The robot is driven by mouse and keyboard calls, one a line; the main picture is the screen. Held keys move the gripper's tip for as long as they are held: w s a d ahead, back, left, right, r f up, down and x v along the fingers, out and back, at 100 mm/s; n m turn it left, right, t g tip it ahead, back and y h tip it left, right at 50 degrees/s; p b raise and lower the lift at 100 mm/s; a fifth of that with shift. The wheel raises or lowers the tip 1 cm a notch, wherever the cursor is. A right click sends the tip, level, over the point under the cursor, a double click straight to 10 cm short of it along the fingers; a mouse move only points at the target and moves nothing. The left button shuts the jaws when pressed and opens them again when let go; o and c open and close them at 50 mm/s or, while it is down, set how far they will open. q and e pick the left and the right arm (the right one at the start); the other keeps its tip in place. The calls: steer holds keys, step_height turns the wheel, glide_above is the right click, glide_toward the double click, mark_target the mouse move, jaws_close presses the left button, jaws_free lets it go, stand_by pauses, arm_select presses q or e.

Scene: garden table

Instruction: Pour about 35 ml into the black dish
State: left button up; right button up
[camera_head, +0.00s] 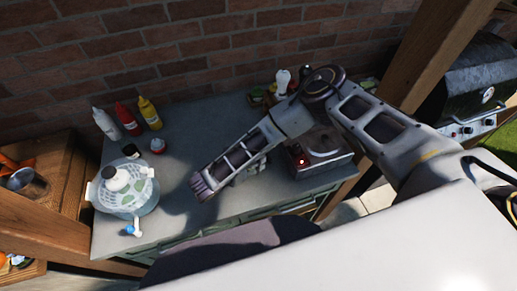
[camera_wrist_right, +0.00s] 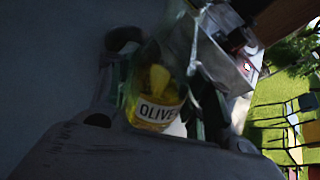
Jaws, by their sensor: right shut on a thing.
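My right gripper (camera_head: 250,173) is low over the table's front part, mostly hidden under my own arm. In the right wrist view my right gripper (camera_wrist_right: 160,95) is shut on a glass bottle (camera_wrist_right: 155,105) of yellow-green liquid, with a white label reading "OLIVE". The bottle is hidden by my arm in the head view, and its tilt is unclear. My left gripper is not in view.
A boxy appliance (camera_head: 322,152) with a red light stands right of the gripper. At the left are a drink dispenser (camera_head: 124,188), a white bottle (camera_head: 106,123), a red bottle (camera_head: 128,119) and a yellow bottle (camera_head: 149,113). The grey tabletop (camera_head: 195,130) is clear in the middle.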

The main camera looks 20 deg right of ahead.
steer(key=shift+s+a+f+m+t+h, duration=0.15)
steer(key=shift+s+m+t+h, duration=0.15)
steer(key=shift+t+h, duration=0.3)
steer(key=shift+s+a+r+m+t+h, duration=0.15)
steer(key=shift+m+t+h, duration=0.15)
steer(key=shift+t+h, duration=0.3)
stand_by(0.4)
